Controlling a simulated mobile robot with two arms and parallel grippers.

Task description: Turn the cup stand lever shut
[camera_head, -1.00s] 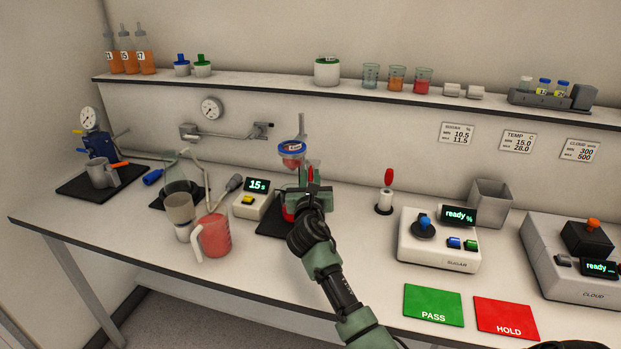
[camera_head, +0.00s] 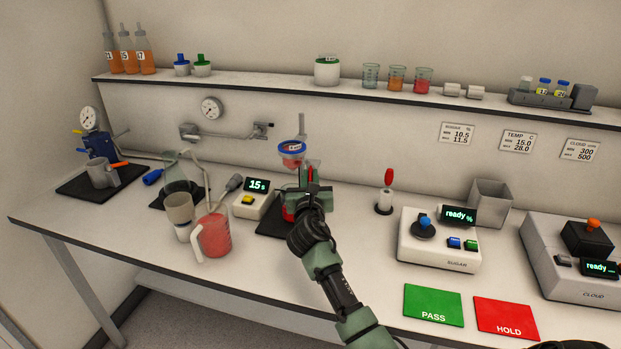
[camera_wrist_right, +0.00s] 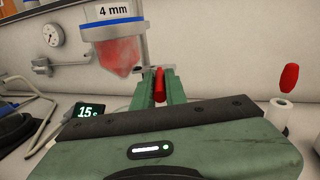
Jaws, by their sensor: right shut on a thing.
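The cup stand (camera_head: 302,125) is a grey post on a dark base behind the bench's middle. It carries a cup with a blue rim and red contents (camera_head: 291,149); the cup shows large in the right wrist view, labelled "4 mm" (camera_wrist_right: 112,35). My right gripper (camera_head: 309,172) is at the stand, just below and right of the cup. Its green fingers are shut on the red lever (camera_wrist_right: 159,86), which shows between them in the wrist view. The gripper hides most of the lever and lower stand in the head view.
A timer reading 15 (camera_head: 257,186) and a pitcher of red liquid (camera_head: 214,236) stand left of the stand. A white holder with a red-handled tool (camera_head: 386,201) and the sugar meter (camera_head: 437,242) stand right. The shelf (camera_head: 260,87) runs above.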

